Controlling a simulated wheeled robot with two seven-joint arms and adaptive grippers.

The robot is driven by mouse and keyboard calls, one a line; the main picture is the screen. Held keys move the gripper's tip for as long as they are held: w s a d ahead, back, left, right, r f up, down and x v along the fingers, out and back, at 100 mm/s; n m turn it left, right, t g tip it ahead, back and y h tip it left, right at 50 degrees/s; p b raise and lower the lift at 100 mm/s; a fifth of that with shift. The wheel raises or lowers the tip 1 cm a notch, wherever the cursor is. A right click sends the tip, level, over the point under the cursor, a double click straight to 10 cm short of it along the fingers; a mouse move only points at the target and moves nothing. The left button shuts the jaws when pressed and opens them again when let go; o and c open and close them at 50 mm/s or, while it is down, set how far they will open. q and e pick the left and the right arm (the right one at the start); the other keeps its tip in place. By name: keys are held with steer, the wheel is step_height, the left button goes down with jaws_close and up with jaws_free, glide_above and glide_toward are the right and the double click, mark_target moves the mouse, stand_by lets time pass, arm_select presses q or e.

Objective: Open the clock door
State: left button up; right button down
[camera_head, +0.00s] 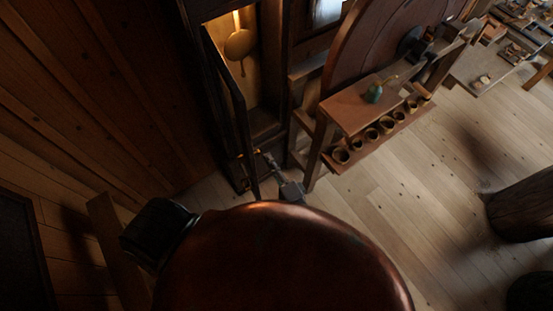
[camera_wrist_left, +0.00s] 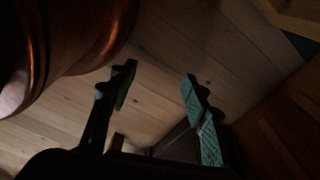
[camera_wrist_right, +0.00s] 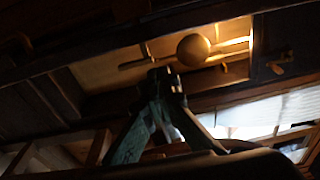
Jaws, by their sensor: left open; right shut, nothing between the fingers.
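The tall dark clock case (camera_head: 273,60) stands at the top of the head view, its inside lit. A round brass pendulum bob (camera_head: 240,43) hangs in it and also shows in the right wrist view (camera_wrist_right: 193,50). The narrow dark clock door (camera_head: 243,135) stands swung out from the case at its left side. My right gripper (camera_head: 263,157) is shut and empty, low beside the door's right side; contact cannot be told. In the right wrist view its closed fingertips (camera_wrist_right: 163,76) point at the lit opening. My left gripper (camera_wrist_left: 159,77) is open and empty above the floor.
A wooden stand with a large wheel (camera_head: 365,45) is right of the clock. A round wooden block (camera_head: 525,208) stands at far right. The floor (camera_head: 420,200) between is clear.

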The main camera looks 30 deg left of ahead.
steer(key=shift+w+d+p, duration=0.75)
steer(key=shift+w+d, duration=0.55)
steer(key=shift+w, duration=0.35)
arm_select(q)
steer(key=shift+w+r+p, duration=0.25)
steer(key=shift+r+p, duration=0.45)
steer(key=shift+r, duration=0.25)
steer(key=shift+w+r+p, duration=0.2)
steer(key=shift+r+p, duration=0.5)
steer(key=shift+r, duration=0.3)
steer(key=shift+w+r+p, duration=0.25)
steer(key=shift+r+p, duration=0.45)
steer(key=shift+r, duration=0.25)
arm_select(e)
steer(key=s+d, duration=0.5)
steer(key=s, duration=0.3)
steer(key=shift+s+d, duration=0.15)
steer(key=shift+s, duration=0.15)
